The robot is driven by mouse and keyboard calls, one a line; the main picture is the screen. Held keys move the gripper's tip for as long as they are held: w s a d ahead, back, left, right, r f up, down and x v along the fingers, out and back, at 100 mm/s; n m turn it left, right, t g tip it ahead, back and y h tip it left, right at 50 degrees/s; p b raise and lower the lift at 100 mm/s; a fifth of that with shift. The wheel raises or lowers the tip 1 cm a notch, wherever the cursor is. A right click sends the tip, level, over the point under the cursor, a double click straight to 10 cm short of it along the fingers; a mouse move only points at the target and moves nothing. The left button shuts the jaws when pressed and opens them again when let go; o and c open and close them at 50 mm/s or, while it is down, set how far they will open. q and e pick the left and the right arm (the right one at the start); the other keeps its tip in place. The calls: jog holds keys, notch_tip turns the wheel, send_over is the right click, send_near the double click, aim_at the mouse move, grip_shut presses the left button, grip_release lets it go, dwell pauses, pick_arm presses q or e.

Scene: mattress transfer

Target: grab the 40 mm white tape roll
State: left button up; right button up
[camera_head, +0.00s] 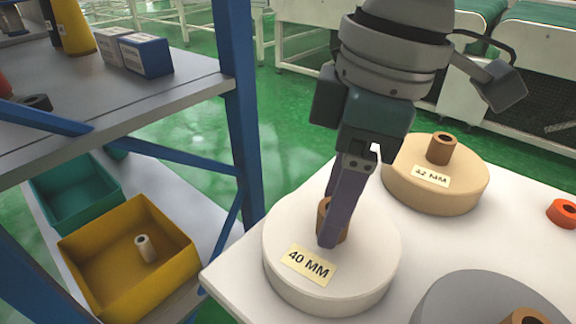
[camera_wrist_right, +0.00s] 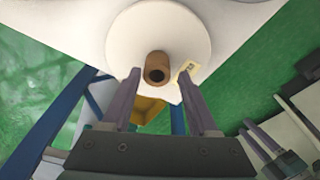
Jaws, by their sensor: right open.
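The white tape roll (camera_head: 290,245) labelled 40 MM lies flat near the left corner of the white table, with a brown core (camera_head: 322,212) standing up from its middle. It also shows in the right wrist view (camera_wrist_right: 190,30), with its core (camera_wrist_right: 158,68) in the space between the fingers. My right gripper (camera_head: 335,235) is over the roll, its fingers pointing down at the core. In the right wrist view the two fingers (camera_wrist_right: 160,85) are apart, one to each side of the core. One finger hides part of the core in the head view.
A tan roll (camera_head: 430,190) labelled 42 MM stands behind right, and a grey roll (camera_head: 460,305) at the front right. A small orange ring (camera_head: 563,213) lies at the right edge. A blue-framed shelf (camera_head: 235,90) with a yellow bin (camera_head: 110,285) stands left.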

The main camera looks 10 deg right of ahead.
notch_tip(320, 180, down, 2)
jog(key=shift+a, duration=0.15)
jog(key=shift+c, duration=0.2)
grip_shut()
jog(key=shift+w, duration=0.1)
dwell(1.0)
